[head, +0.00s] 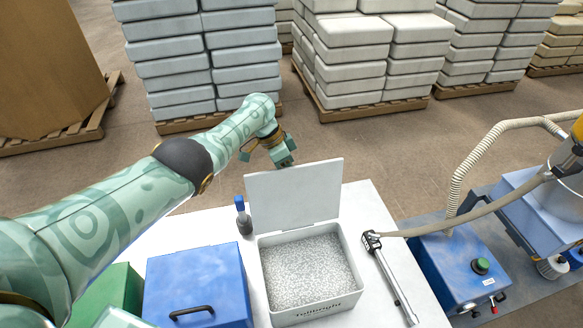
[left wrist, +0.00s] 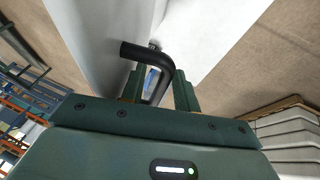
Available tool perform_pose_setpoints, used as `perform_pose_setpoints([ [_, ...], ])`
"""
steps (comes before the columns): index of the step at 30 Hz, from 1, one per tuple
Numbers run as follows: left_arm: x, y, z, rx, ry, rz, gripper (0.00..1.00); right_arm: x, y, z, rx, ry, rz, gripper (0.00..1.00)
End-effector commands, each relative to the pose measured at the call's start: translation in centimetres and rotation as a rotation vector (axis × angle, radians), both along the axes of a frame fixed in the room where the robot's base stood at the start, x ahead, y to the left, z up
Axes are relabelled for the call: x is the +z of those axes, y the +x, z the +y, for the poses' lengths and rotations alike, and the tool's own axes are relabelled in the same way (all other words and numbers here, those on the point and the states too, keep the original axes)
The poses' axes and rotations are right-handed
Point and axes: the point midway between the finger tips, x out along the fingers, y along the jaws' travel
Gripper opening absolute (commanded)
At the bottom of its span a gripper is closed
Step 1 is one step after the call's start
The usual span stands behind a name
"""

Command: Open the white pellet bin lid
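The white pellet bin (head: 347,252) stands on the white table, full of pale pellets. Its lid (head: 295,195) stands up, roughly upright, at the bin's back edge, so the bin is open on top. My left gripper (head: 283,157) is behind the lid, near its top edge. In the left wrist view the lid's black bent handle (left wrist: 160,58) reaches in between the fingers of my left gripper (left wrist: 158,90). The fingers look apart, with a gap beside the handle bar. My right gripper is out of view.
A blue box with a handle (head: 200,283) and a green box (head: 105,292) stand left of the bin. A dark blue-capped bottle (head: 243,217) is close to the lid's left side. A metal suction wand with hose (head: 392,280) lies to the right.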

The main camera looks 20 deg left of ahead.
Motion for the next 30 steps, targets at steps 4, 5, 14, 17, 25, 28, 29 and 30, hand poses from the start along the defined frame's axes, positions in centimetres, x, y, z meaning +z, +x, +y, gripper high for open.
perform_pose_setpoints([
  [4,0.2,0.2,0.0,0.001,-0.002,-0.006,0.34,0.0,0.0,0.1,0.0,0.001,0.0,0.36],
  [5,0.3,0.2,0.0,0.001,-0.002,-0.006,0.34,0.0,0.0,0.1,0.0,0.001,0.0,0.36],
  [14,2.7,0.3,0.9,0.003,-0.003,-0.011,0.34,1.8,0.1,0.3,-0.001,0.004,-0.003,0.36],
  [17,5.1,0.3,2.0,0.003,-0.003,-0.011,0.34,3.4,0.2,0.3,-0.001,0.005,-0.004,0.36],
  [25,11.4,0.3,5.3,0.003,-0.002,-0.01,0.34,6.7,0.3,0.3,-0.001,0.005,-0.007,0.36],
  [28,13.0,0.3,6.2,0.002,-0.002,-0.009,0.34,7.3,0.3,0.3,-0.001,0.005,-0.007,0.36],
  [29,13.4,0.3,6.4,0.002,-0.002,-0.009,0.34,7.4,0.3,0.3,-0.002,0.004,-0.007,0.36],
  [30,13.9,0.3,6.6,0.002,-0.002,-0.008,0.34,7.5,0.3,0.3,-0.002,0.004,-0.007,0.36],
])
